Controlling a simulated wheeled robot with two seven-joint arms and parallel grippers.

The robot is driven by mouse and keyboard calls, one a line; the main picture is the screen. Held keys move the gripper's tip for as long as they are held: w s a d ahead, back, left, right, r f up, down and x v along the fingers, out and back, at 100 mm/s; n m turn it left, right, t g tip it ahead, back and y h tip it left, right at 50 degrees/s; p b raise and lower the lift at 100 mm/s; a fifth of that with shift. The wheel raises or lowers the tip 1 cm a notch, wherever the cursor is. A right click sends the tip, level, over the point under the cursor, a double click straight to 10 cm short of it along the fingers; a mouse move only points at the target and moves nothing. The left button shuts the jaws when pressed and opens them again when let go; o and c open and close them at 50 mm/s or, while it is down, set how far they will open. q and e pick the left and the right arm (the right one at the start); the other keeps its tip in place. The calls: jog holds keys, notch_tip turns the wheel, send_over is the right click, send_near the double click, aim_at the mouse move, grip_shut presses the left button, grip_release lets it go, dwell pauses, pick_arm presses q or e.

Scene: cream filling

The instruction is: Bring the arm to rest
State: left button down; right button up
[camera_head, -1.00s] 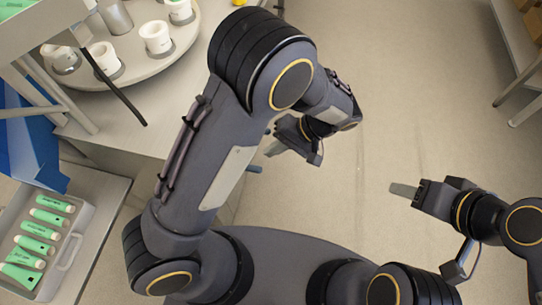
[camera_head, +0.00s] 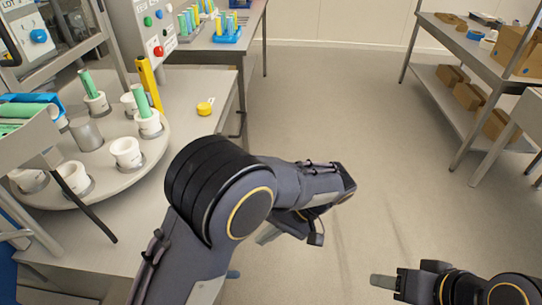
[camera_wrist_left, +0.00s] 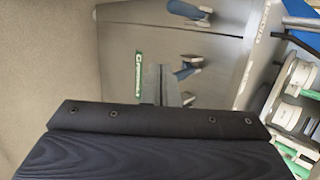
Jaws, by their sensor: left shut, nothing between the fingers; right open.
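My left arm reaches in from the bottom left in the head view and bends at a large black elbow. My left gripper (camera_head: 268,236) is shut and empty, low beside the worktable's right side and partly hidden by my arm. In the left wrist view its fingers (camera_wrist_left: 166,86) show closed beyond the dark wrist edge, in front of a grey cabinet face with blue handles. My right gripper (camera_head: 384,282) is at the bottom right over bare floor, open and empty, pointing left.
The worktable (camera_head: 205,88) at left carries a round turntable (camera_head: 160,158) with white cups, some holding green tubes. A yellow cap (camera_head: 204,108) lies on the tabletop. A shelf rack (camera_head: 468,50) with cardboard boxes stands at right. The floor between is clear.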

pick_arm(q)
jog(key=s+a+r+n+t+h+p, duration=0.1)
jog(key=s+a+r+t+h+p, duration=0.5)
jog(key=s+a+r+h, duration=0.6)
jog(key=shift+s+a+r+t, duration=1.1)
jog(key=shift+a+r, duration=0.5)
jog(key=shift+a, duration=1.2)
jog(key=shift+s, duration=0.1)
